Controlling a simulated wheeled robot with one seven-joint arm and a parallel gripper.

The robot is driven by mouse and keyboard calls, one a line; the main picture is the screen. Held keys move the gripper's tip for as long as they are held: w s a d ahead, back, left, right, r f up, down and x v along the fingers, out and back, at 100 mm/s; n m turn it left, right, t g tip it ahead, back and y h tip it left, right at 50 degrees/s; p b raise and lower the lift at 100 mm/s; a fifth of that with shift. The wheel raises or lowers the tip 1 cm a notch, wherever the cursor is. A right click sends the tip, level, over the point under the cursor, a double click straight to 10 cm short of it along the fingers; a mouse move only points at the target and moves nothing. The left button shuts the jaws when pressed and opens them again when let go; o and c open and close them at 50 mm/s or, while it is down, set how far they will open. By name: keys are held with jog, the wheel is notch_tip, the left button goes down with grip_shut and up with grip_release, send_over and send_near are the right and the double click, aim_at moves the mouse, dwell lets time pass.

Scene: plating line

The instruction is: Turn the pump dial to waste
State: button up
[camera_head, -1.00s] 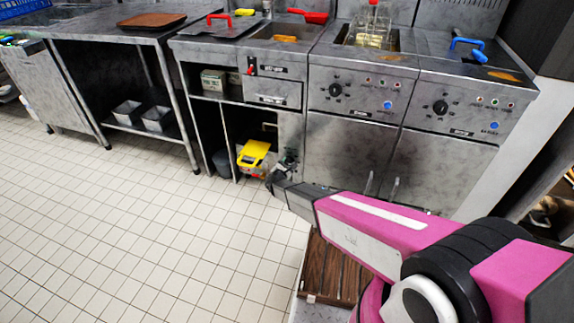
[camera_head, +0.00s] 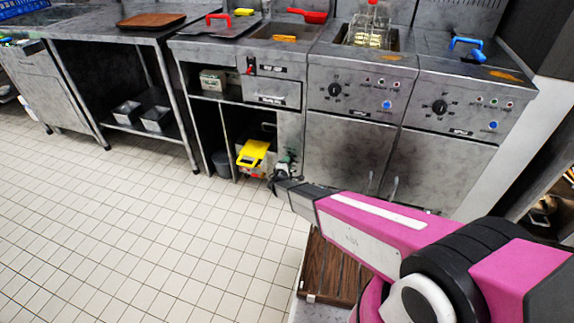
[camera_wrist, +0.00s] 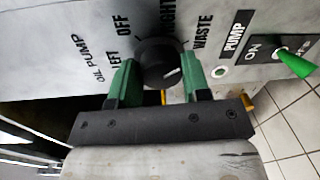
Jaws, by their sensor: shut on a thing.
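The pump dial (camera_wrist: 158,66) is a black round knob on a grey panel in the wrist view. The words LEFT, OFF, RIGHT and WASTE (camera_wrist: 202,32) are printed around it. A short white mark shows on the right part of the knob's face; I cannot tell for certain which word it points at. My gripper (camera_wrist: 160,80) has green fingers, one on each side of the dial, and is shut on it. In the head view my gripper (camera_head: 279,175) is low at the front of the fryer cabinet; the dial is not clear there.
In the wrist view, a PUMP switch with a green lever (camera_wrist: 292,61) is right of the dial. In the head view, a yellow container (camera_head: 252,153) stands in the open bay left of my gripper. Fryer doors (camera_head: 350,155) stand to the right. The tiled floor (camera_head: 130,230) in front is clear.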

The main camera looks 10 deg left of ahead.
jog(key=shift+m, duration=0.5)
jog(key=o, duration=0.9)
jog(key=s, duration=1.1)
jog(key=shift+a+r, duration=0.3)
jog(key=shift+r, duration=0.1)
jog(key=shift+w, duration=0.1)
